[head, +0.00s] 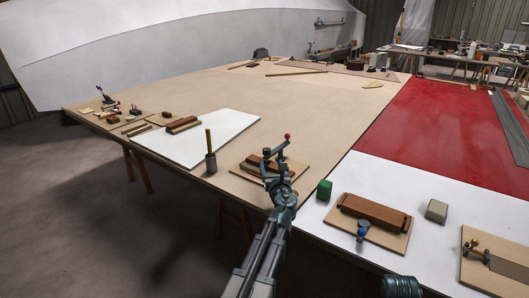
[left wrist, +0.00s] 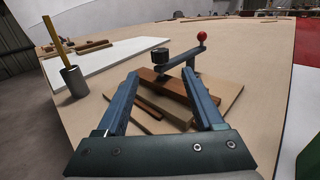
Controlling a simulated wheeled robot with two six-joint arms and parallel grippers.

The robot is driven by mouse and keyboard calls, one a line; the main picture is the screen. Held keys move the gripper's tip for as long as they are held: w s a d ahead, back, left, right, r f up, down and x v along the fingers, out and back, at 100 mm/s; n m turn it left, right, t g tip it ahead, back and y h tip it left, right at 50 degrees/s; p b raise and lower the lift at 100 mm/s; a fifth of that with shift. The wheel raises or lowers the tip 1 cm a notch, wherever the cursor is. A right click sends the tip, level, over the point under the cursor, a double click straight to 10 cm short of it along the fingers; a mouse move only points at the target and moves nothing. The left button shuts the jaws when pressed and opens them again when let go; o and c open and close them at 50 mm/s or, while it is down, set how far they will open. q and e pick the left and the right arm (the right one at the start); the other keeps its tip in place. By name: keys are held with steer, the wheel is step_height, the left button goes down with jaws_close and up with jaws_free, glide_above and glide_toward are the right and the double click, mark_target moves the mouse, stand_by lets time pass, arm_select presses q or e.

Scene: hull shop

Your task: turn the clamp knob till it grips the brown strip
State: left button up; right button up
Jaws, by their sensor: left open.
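A clamp with a red ball on its crank arm (head: 280,150) stands on a small wooden board (head: 243,172) near the table's front edge. In the left wrist view the red ball (left wrist: 201,36) is at the far end of the crank and a dark block (left wrist: 160,56) is at the other. A brown strip (left wrist: 163,82) lies on the board below the crank. My left gripper (head: 279,182) is open and empty, pointed at this board from the front; in the left wrist view its fingers frame the strip. Clamp contact with the strip cannot be told.
To the right, a board holds a brown block and a blue-knobbed piece (head: 362,229). A green block (head: 324,190) and grey block (head: 437,211) lie nearby. A grey cup with a stick (head: 211,162) stands left. The table's middle is clear.

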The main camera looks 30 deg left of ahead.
mark_target(267, 152)
arm_select(q)
steer(key=x, duration=1.4)
steer(key=shift+d, duration=0.1)
jaws_close()
